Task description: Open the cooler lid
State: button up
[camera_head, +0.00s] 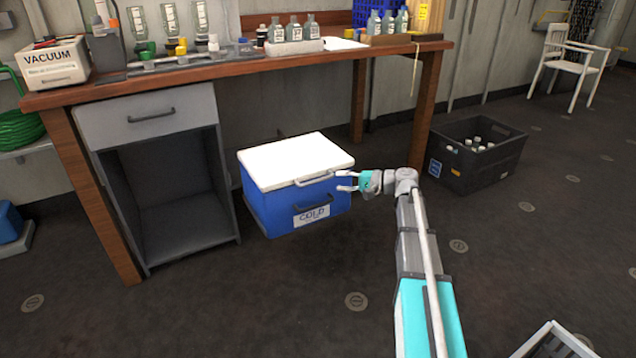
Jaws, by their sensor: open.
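The cooler (272,212) stands on the floor under the wooden workbench, with a blue body and a "COLD" label on its front. Its white lid (293,158) lies flat and closed on top. A pale lid handle (315,180) sticks out at the lid's front edge, and a dark handle (313,203) sits lower on the front. My gripper (347,181) is open at the cooler's front right corner, with its fingers pointing left towards the lid handle. The fingertips are close to the handle; I cannot tell whether they touch it.
The workbench (330,61) spans above the cooler, with bottles and a "VACUUM" box (55,64) on top. A grey drawer cabinet (150,115) stands left of the cooler. A black crate (465,178) with bottles sits to the right.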

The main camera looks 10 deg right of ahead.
aim_at(321, 180)
jog(key=b+x, duration=0.1)
jog(key=x, duration=0.6)
jog(key=shift+w+a, duration=0.15)
jog(key=shift+a, duration=0.15)
jog(key=shift+c, duration=0.3)
grip_shut()
